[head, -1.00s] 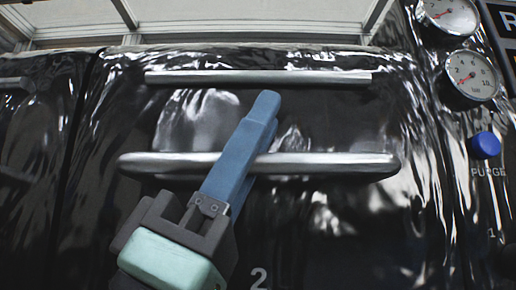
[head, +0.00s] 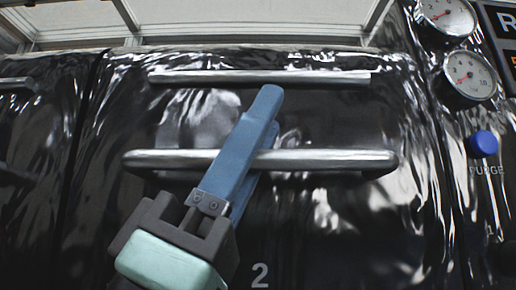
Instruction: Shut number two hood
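The number two hood (head: 330,225) is a glossy black panel filling the middle of the head view, with a white "2" (head: 260,275) low on it. A horizontal metal bar handle (head: 340,160) runs across it. My gripper (head: 266,105) reaches up from below at a slant, and its blue fingers cross the handle left of its right half. One finger lies in front of the bar and the other shows partly behind it, so the bar passes between them with little gap visible. I cannot tell how far open the hood stands.
A thinner metal strip (head: 320,77) runs along the hood's upper part. Another black panel (head: 30,150) adjoins on the left. On the right are pressure gauges (head: 468,76) and a blue button (head: 484,143) marked PURGE. Framed pale panels (head: 240,15) lie behind the top edge.

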